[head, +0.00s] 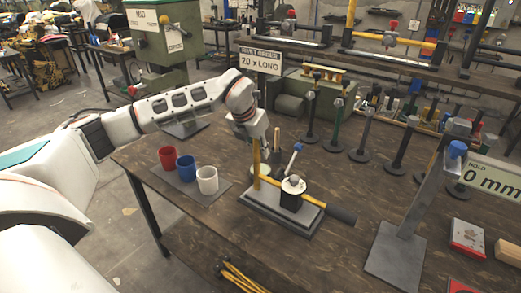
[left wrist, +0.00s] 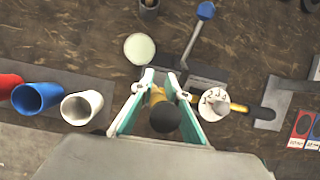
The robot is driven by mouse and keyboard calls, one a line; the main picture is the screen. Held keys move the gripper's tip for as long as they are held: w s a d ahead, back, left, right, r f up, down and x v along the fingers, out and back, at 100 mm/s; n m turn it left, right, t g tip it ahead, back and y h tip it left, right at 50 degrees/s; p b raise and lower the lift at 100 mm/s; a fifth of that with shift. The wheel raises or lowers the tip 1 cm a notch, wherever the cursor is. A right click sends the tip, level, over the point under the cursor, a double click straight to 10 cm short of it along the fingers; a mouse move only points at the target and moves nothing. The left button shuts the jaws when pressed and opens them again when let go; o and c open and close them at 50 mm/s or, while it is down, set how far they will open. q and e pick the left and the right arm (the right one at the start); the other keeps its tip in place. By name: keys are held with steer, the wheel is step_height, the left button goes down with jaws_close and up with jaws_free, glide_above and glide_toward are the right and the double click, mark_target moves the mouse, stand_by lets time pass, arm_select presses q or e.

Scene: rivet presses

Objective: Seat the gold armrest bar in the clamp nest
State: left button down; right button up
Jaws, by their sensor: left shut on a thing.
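My left gripper (head: 257,138) is shut on the upright part of the gold armrest bar (head: 256,163). In the left wrist view the bar (left wrist: 157,96) stands between the fingers (left wrist: 153,92), with a dark round end facing the camera. A gold length runs right past the white-topped clamp (head: 292,187) to a dark grey end piece (head: 341,214); it looks joined to the upright. The clamp nest stands on a grey base plate (head: 270,213). Its lever (head: 295,158) is raised, with a blue knob. Whether the bar touches the nest bottom I cannot tell. My right gripper is not in view.
Red (head: 168,158), blue (head: 187,168) and white (head: 207,180) cups stand on a grey mat left of the clamp. A pale green disc (left wrist: 140,48) lies behind the bar. Several round-based posts stand behind. A grey stand (head: 405,225) with a "HOLD 0 mm" sign is at right.

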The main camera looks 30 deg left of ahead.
arm_select(q)
steer(key=shift+f, duration=0.55)
steer(key=c, duration=1.9)
jaws_free()
steer(key=v, duration=1.2)
steer(key=shift+r, duration=0.1)
steer(key=shift+s, duration=0.1)
